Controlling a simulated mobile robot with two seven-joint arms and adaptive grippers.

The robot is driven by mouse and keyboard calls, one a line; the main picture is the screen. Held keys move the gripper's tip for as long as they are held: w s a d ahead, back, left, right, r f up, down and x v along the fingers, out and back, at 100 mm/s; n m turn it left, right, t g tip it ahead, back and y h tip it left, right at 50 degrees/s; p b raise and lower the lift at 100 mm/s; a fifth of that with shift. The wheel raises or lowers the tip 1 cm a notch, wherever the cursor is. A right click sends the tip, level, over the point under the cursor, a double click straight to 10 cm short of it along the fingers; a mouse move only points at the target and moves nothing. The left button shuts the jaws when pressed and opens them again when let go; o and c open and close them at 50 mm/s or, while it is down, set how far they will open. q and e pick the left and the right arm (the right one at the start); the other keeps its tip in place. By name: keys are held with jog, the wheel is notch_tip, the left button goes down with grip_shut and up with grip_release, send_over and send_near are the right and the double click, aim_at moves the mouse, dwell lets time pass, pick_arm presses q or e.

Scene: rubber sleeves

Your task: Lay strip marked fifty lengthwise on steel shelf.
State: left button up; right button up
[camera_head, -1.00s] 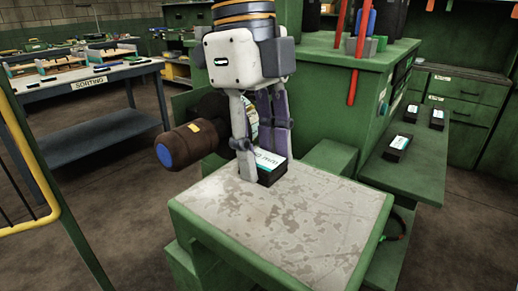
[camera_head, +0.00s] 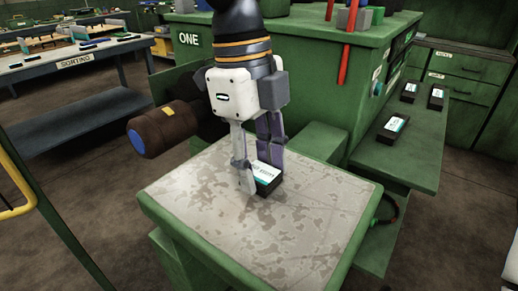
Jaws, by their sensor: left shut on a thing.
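A black block-like piece with a white and teal label (camera_head: 266,177) is on or just above the worn grey metal top (camera_head: 300,225) of a green stand, towards its back edge. I cannot read its marking. My left gripper (camera_head: 258,180) reaches down from above and is shut on this piece, with its fingers partly hiding it. Whether the piece touches the metal top is hard to tell. Three similar black pieces with white labels, one of them nearest (camera_head: 393,128), lie on the green side shelf (camera_head: 400,160) at the right. My right gripper is not in view.
A brown cylinder with a blue end (camera_head: 165,130) juts out left of the gripper. The green machine body (camera_head: 310,70) stands behind. A yellow rail (camera_head: 15,190) is at the left edge. The front of the metal top is clear.

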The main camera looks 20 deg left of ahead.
pick_arm(q)
jog(key=shift+f, duration=0.6)
dwell(0.3)
jog(key=o, duration=0.9)
